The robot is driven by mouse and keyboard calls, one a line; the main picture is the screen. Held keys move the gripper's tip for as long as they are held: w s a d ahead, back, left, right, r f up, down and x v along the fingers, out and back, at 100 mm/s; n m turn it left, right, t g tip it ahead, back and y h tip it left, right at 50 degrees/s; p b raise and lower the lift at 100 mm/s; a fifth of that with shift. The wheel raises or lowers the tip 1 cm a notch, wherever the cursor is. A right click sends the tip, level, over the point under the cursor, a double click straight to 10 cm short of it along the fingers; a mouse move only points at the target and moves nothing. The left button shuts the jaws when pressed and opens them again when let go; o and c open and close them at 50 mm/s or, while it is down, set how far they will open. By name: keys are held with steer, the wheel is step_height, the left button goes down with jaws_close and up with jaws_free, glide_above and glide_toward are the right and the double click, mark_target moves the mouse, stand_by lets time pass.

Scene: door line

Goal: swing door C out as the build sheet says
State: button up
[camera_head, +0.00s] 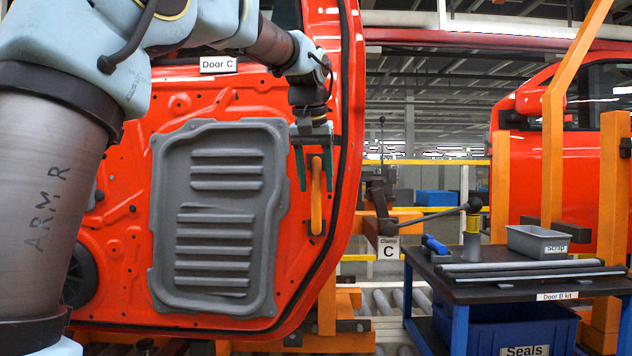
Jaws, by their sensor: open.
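Door C is a red door panel (115,185) that fills the left and middle of the view, with a "Door C" label (218,65) near its top. A grey ribbed panel (220,215) covers its middle. An orange upright handle (316,195) is on the door near its right edge. My gripper (313,165) points down at the handle, with its dark green fingers open on either side of the handle's upper part. I cannot tell whether the fingers touch it. The build sheet is not in view.
Clamp C (380,200), with its sign (388,247) and a black-knobbed lever (430,215), stands just right of the door. A dark cart (480,282) carries a grey Scrap bin (538,242) and rods. A blue Seals bin (520,335) sits below. Another red door (580,150) is at right.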

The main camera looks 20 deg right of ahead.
steer(key=shift+f, duration=0.15)
jaws_close()
stand_by(0.4)
stand_by(1.0)
